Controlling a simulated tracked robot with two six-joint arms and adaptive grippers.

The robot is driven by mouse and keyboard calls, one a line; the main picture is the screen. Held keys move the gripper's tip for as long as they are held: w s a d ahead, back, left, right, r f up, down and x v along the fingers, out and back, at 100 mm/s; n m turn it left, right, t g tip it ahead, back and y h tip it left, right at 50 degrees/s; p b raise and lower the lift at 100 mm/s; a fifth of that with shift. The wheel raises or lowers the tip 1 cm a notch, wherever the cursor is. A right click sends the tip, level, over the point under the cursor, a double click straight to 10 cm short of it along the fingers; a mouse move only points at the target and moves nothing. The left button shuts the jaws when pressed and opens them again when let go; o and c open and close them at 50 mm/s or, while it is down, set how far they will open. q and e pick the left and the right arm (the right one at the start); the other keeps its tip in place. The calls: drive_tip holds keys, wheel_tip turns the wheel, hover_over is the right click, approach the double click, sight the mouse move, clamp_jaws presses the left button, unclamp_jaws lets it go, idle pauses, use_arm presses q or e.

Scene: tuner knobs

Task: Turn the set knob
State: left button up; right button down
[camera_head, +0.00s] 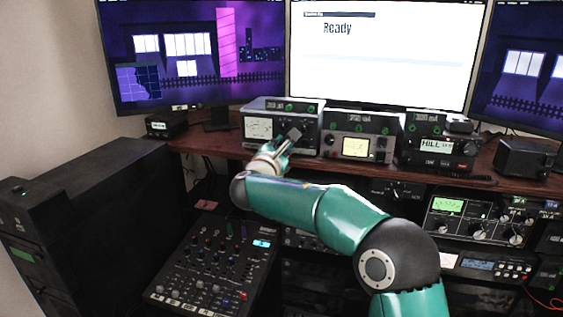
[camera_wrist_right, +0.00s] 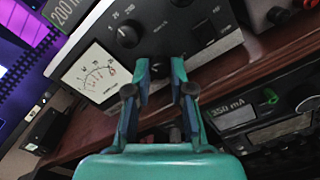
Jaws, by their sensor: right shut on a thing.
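The grey meter unit (camera_head: 282,112) stands on the desk shelf, with a white needle dial (camera_head: 258,128) on its left side. It fills the top of the right wrist view, with its dial (camera_wrist_right: 92,76) and a black scaled knob (camera_wrist_right: 127,35) clear of my fingers. My right gripper (camera_head: 292,133) reaches the unit's front panel. In the wrist view, its fingertips (camera_wrist_right: 160,68) sit low on the panel, on either side of a small dark part that looks like a knob. The fingers mostly hide that part, and I cannot read its label. My left gripper is out of view.
A unit with a yellow display (camera_head: 355,148) stands close on the right, and black radios (camera_head: 437,145) stand beyond it. A mixer (camera_head: 215,265) lies lower left. The shelf edge (camera_head: 205,145) runs just below my gripper. Monitors (camera_head: 390,55) stand behind.

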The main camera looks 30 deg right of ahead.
drive_tip(key=shift+f+m+b, duration=0.1)
drive_tip(key=shift+m+b, duration=0.5)
drive_tip(key=c, duration=1)
unclamp_jaws()
drive_tip(key=v, duration=1.2)
